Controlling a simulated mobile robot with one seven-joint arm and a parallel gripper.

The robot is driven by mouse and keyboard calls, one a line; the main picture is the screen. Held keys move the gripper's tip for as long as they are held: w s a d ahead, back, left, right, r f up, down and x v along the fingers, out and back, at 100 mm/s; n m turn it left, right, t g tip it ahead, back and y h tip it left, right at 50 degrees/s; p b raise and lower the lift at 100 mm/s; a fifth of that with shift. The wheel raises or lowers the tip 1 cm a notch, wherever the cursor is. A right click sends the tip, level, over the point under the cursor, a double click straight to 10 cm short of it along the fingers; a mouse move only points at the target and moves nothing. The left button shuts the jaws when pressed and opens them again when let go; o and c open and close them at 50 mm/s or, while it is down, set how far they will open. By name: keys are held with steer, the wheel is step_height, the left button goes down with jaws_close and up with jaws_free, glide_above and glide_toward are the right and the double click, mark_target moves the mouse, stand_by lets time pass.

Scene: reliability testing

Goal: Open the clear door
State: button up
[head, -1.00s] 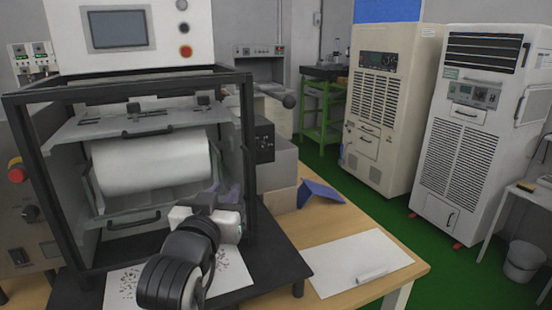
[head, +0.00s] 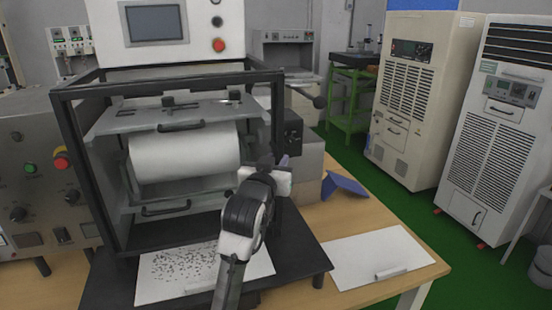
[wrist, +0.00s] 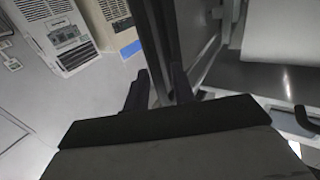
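The test machine has a black box frame (head: 276,120) around a white roller (head: 185,155). A clear front panel cannot be told apart from the open frame, so I cannot tell whether the door is shut. My gripper (head: 284,163) is at the frame's right front post, about mid-height in the head view. In the wrist view, the two dark fingertips (wrist: 160,85) stand apart, with the dark post or door edge (wrist: 162,35) running down toward the gap between them. I cannot tell whether they touch it. Nothing is visibly held.
A control box with a red button (head: 62,162) stands left of the machine. A blue angled piece (head: 343,185) and a white sheet (head: 378,257) lie on the wooden table to the right. Two tall cabinets (head: 410,100) stand beyond, over green floor.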

jaws_close()
steer(key=shift+s, duration=0.1)
stand_by(0.4)
